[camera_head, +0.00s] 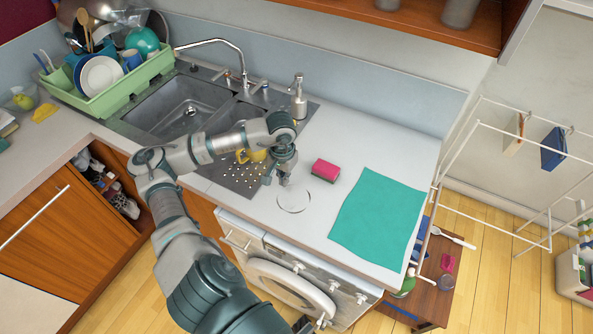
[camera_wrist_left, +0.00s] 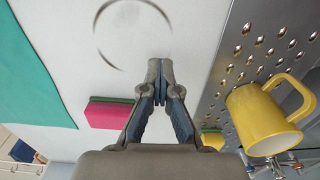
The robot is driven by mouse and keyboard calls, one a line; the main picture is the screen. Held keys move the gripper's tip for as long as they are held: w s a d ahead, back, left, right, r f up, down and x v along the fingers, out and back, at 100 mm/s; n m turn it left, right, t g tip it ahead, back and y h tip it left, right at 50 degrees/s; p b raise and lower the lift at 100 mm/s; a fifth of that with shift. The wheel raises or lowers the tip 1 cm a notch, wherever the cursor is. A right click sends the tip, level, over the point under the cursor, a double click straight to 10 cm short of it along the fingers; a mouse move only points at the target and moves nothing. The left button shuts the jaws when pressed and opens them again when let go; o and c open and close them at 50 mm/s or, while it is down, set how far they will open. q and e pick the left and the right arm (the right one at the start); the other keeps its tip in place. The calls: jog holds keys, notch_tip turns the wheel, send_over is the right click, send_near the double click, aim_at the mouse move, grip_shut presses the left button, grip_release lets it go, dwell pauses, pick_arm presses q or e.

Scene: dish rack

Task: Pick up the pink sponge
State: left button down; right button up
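The pink sponge (camera_head: 325,170) with a dark green layer lies on the white counter, left of a teal cloth. It also shows in the left wrist view (camera_wrist_left: 106,114), to the left of the fingers and partly hidden by one of them. My left gripper (camera_head: 277,181) is above the counter, to the left of the sponge and apart from it. In the left wrist view its fingertips (camera_wrist_left: 160,72) are together with nothing between them. My right gripper does not show clearly in either view.
A yellow mug (camera_head: 251,155) stands on the perforated drainboard (camera_head: 238,178) beside my left gripper. The teal cloth (camera_head: 377,218) lies at right. A soap dispenser (camera_head: 299,98) stands behind. A green dish rack (camera_head: 110,98) is far left.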

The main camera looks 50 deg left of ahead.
pick_arm(q)
jog(key=shift+s+a, duration=0.2)
jog(key=shift+s, duration=0.7)
jog(key=shift+c, duration=1.9)
grip_release()
jog(key=shift+d, duration=0.1)
